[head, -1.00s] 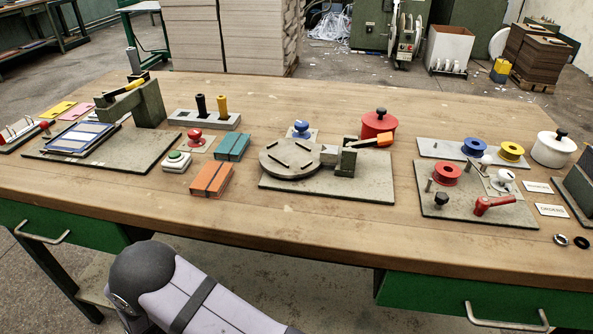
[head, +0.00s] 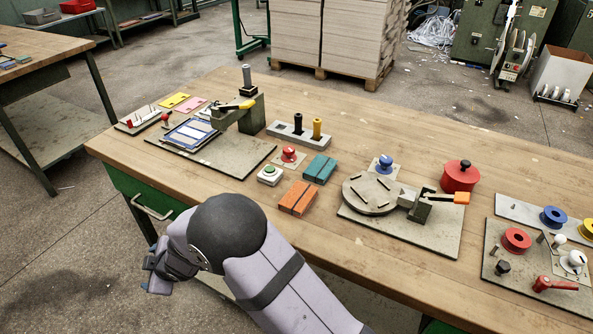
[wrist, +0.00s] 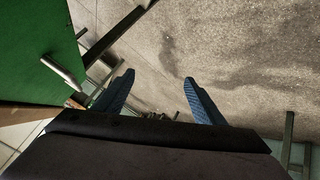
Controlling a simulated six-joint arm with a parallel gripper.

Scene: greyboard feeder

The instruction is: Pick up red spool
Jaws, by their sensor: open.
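The red spool (head: 516,240) sits on a grey plate (head: 505,264) at the right of the workbench in the head view. My gripper (wrist: 160,92) shows in the wrist view with its two blue fingers spread apart and nothing between them. It points at the floor beside the bench, far left of the red spool. In the head view my arm crosses the front edge of the bench, and the fingers are not clearly seen there. The red spool is not in the wrist view.
A blue spool (head: 554,217) and a partly cut-off yellow spool (head: 587,229) stand behind the red one. A red lever (head: 553,284) lies in front. A red pot (head: 460,176) and a turntable fixture (head: 370,194) stand to the left. A drawer handle (wrist: 62,72) is near my gripper.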

